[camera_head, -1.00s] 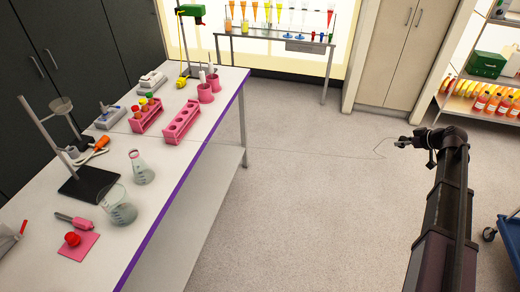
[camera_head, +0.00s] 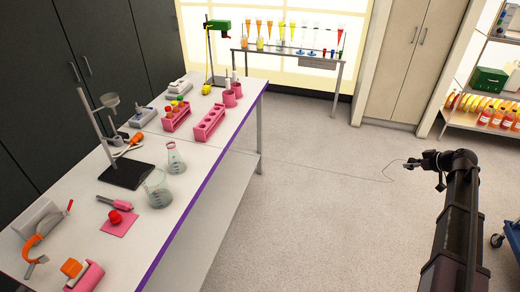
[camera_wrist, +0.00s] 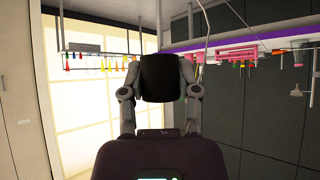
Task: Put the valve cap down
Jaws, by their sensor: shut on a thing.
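My gripper (camera_head: 412,163) is at the right in the head view, out over open floor and well apart from the bench. In the wrist view its two grey fingers (camera_wrist: 160,92) are on either side of a dark, blocky thing (camera_wrist: 165,75), which I take to be the valve cap. They are shut on it. Its far side is hidden, and in the head view it is too small and dark to make out. A red knob-like piece (camera_head: 115,217) sits on a pink mat (camera_head: 121,228) on the bench.
The white bench (camera_head: 190,180) on the left holds flasks (camera_head: 158,189), pink racks (camera_head: 208,124), a dark stand base (camera_head: 126,174) and orange-handled tools. A rack table (camera_head: 290,55) stands at the back. A shelf of bottles (camera_head: 490,117) is at the right.

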